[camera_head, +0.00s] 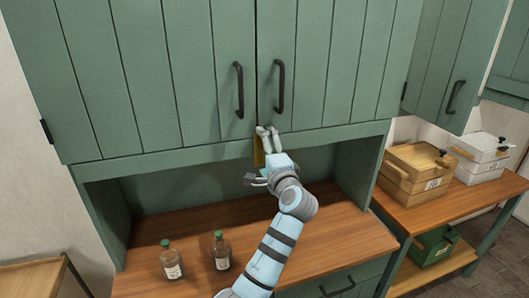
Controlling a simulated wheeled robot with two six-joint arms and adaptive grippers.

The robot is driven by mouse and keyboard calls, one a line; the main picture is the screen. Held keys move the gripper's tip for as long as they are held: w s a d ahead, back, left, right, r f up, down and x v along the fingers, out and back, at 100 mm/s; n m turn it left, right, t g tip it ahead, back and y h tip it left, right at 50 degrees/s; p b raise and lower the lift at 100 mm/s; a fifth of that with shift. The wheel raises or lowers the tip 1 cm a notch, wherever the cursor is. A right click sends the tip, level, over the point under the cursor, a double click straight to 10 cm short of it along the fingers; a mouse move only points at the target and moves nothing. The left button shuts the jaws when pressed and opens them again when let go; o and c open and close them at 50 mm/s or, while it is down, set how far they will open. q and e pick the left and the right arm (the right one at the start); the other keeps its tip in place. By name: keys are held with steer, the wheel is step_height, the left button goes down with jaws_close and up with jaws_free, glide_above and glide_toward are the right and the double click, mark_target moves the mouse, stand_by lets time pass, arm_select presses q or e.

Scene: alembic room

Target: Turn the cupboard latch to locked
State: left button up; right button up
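The green cupboard (170,80) has two closed doors with dark vertical handles on either side of the seam. A small yellow-brown piece (258,152), possibly the latch, shows at the doors' lower edge near the seam, partly hidden by my gripper. I cannot tell which way it is turned. My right gripper is not in view.
At right, a wooden box (415,168) and a white box (481,155) stand on a side table, with a green crate (433,246) below.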

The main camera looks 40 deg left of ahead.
arm_select(q)
steer(key=v, duration=0.7)
steer(key=shift+s+d, duration=0.2)
steer(key=shift+d, duration=0.1)
steer(key=shift+a, duration=0.15)
